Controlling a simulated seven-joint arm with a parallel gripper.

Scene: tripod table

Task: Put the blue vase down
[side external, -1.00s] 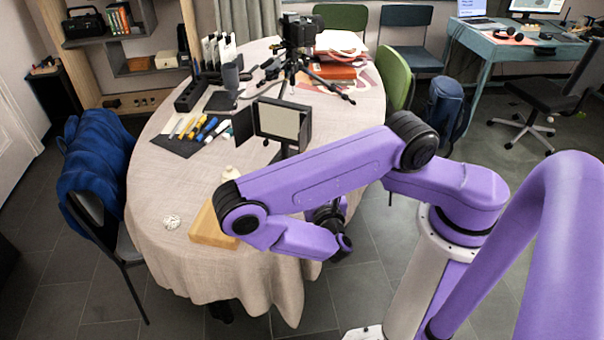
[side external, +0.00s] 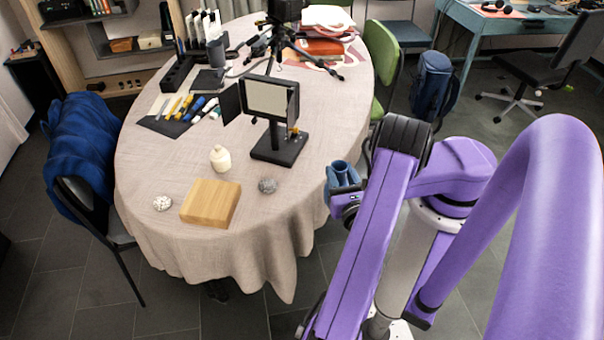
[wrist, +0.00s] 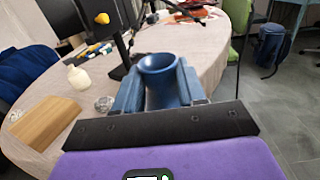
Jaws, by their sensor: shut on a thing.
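The blue vase (wrist: 163,88) has a flared, open mouth. My gripper (wrist: 159,97) is shut on it, with one finger on each side in the wrist view. In the side external view the vase (side external: 341,170) is at the right edge of the cloth-covered table (side external: 285,215), partly hidden by my gripper (side external: 343,186). I cannot tell whether it is over the tabletop or just past the edge. Its lower part is hidden.
Bare cloth lies right of the grey stone.

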